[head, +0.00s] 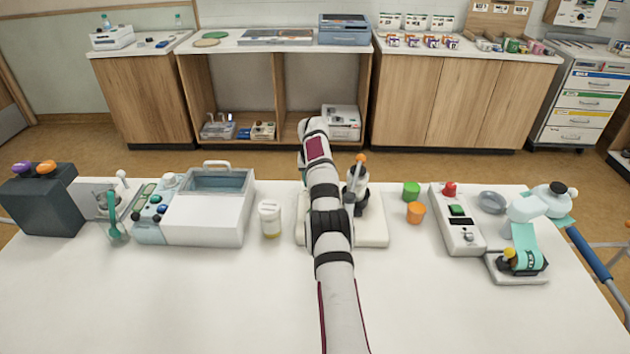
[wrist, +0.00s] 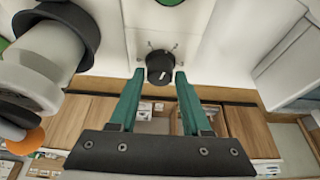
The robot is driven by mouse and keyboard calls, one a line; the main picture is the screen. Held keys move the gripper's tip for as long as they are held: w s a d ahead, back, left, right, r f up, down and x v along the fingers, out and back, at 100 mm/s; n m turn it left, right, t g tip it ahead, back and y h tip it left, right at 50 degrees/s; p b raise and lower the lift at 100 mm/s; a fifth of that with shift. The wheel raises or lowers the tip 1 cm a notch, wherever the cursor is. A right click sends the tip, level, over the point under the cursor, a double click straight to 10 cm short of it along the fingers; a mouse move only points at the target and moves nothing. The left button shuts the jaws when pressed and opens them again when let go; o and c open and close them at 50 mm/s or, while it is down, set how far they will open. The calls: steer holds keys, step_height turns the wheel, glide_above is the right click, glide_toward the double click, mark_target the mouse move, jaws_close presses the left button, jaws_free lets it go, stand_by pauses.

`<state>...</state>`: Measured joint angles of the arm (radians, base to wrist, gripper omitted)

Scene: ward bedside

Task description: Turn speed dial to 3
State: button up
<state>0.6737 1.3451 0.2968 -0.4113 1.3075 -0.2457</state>
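A black dial (wrist: 159,68) with a short white pointer mark sits on a pale panel in the wrist view. Small marks surround it, but I cannot read any numbers. My gripper (wrist: 159,75) is open, with one green finger on each side of the dial. Narrow gaps show between the fingers and the dial, and nothing is held. In the head view my arm covers the dial and the gripper. The white base (head: 373,230) of a device with an orange-topped lever (head: 360,159) shows beside my arm.
In the wrist view a grey cylinder with a dark collar (wrist: 50,60) is close on the left. In the head view a white jar (head: 270,218) stands left of my arm. A green cup (head: 411,191) and an orange cup (head: 415,212) stand right. The front table (head: 180,305) is clear.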

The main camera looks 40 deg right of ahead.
steer(key=shift+o, duration=1.4)
steer(key=shift+r, duration=0.1)
steer(key=v, duration=1.5)
steer(key=shift+r, duration=0.3)
steer(key=shift+s+a, duration=0.1)
